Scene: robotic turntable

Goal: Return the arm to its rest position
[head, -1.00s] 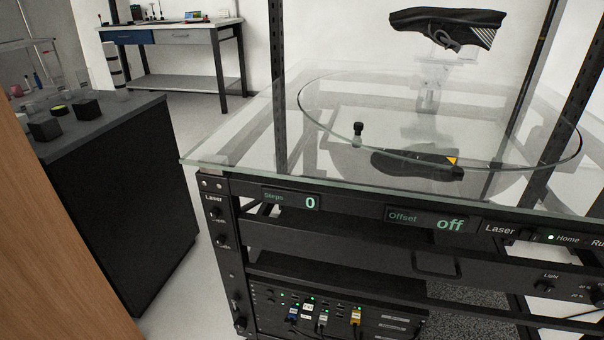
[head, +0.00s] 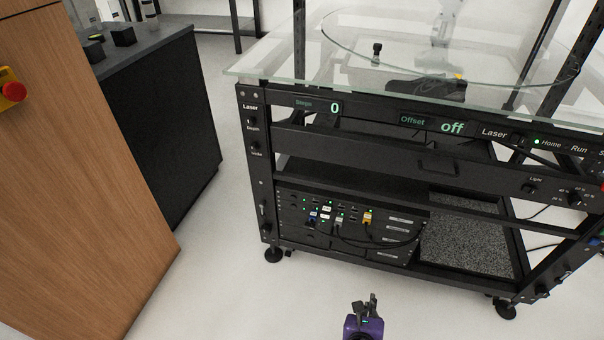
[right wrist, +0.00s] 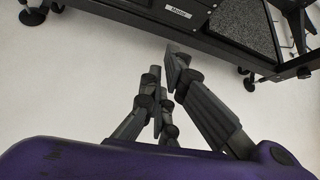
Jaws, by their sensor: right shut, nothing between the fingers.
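My right gripper (head: 366,304), with a purple body and dark fingers, shows at the bottom of the head view. It is in front of the turntable rig (head: 300,152), apart from it. In the right wrist view its dark fingers (right wrist: 165,75) point toward the foot of the rig, with pale floor beneath them. It is shut and empty. My left gripper is not in view.
The rig has a glass top (head: 290,60), with its front edge overhanging, and stands on feet. A wooden cabinet (head: 70,190) with a red button (head: 14,92) and a dark counter (head: 165,120) stand left. Pale floor (head: 215,290) is clear between.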

